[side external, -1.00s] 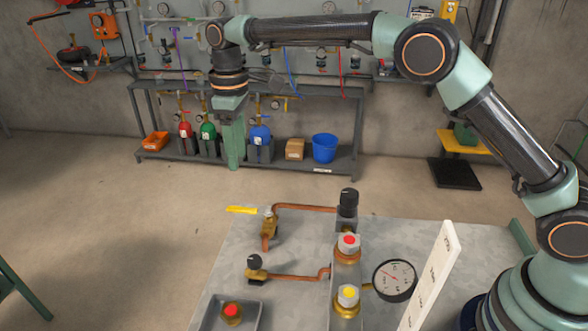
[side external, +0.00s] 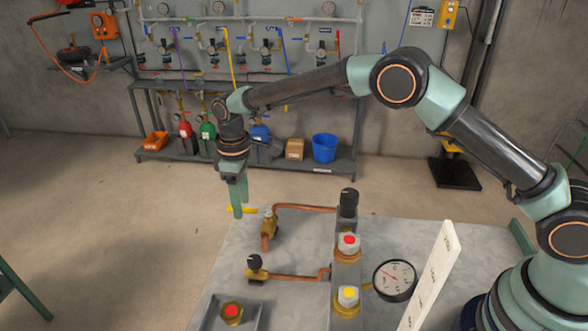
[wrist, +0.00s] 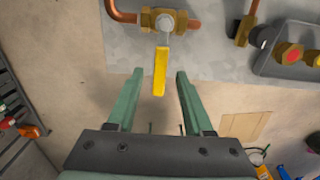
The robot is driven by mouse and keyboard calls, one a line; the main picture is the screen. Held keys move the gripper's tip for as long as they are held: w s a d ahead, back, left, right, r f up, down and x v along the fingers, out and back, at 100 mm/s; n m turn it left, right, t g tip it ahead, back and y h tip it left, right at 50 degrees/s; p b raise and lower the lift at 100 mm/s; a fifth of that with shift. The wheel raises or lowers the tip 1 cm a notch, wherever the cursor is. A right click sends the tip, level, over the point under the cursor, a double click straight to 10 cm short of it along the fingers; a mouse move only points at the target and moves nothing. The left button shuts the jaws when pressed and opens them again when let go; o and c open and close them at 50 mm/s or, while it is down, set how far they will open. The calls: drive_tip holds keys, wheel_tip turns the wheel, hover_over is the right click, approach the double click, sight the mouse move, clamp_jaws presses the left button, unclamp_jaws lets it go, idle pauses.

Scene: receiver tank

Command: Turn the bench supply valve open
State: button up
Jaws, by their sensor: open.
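The valve with the yellow lever (side external: 230,209) sits on a copper pipe at the far left part of the bench. In the wrist view its brass body (wrist: 164,21) is at the top, and the yellow lever (wrist: 160,72) points down toward me, across the pipe run. My gripper (side external: 240,208) points down over the lever and hides part of it in the side view. In the wrist view my gripper (wrist: 160,72) is open, with one finger on each side of the lever's end and visible gaps. I cannot tell whether the fingertips are down at lever height.
A black-knobbed valve (side external: 254,263) and a tray (side external: 207,318) with a red-topped brass fitting (side external: 231,312) are nearer. A manifold with a black knob (side external: 348,203), a gauge (side external: 395,280) and a white upright panel (side external: 430,275) stand to the right. Left of the bench is open floor.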

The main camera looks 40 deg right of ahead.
drive_tip(key=shift+f, duration=0.15)
clamp_jaws()
idle(1.4)
